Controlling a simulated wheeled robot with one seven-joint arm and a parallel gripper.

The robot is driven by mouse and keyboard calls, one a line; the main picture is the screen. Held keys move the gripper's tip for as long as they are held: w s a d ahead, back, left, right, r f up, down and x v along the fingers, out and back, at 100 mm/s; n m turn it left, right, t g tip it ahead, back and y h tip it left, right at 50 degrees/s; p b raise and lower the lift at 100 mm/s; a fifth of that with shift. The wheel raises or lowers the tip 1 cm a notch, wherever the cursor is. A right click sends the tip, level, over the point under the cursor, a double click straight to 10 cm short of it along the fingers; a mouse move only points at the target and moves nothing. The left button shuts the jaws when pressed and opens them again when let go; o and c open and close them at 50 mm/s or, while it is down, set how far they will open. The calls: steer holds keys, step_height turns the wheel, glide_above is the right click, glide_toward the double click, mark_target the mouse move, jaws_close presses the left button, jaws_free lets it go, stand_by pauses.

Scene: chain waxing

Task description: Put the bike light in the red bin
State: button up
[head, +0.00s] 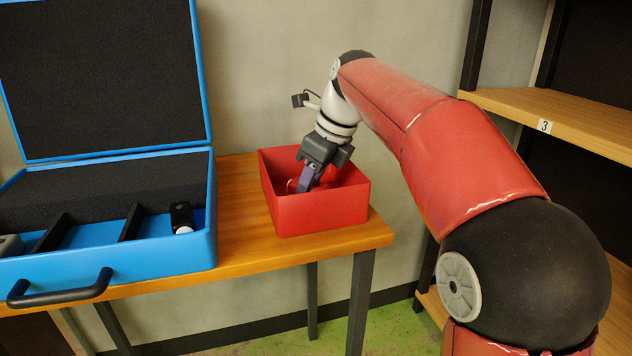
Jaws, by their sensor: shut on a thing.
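The red bin (318,211) stands open on the right end of the wooden table. My gripper (316,174) reaches down into it, shut on a small, partly hidden thing with a purple-grey side (306,179). A red rounded shape with a pale edge shows beside it; I cannot tell whether it belongs to the held thing. The bin's front wall hides the lower part. A small black thing with a white round end (182,218), like a bike light, stands in the right compartment of the blue case. I cannot tell whether the held thing is a bike light.
The open blue case (110,262) with black foam and dividers fills the table's left side; its handle juts forward. A grey thing (10,245) lies in its left compartment. Bare wooden tabletop (238,205) lies between case and bin. A wooden shelf (560,122) stands at right.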

steer(key=shift+f, duration=0.2)
steer(key=o, duration=1.1)
steer(key=p+v, duration=0.1)
steer(key=v, duration=1.1)
steer(key=shift+r+p, duration=0.2)
steer(key=shift+p, duration=0.1)
steer(key=shift+d, duration=0.1)
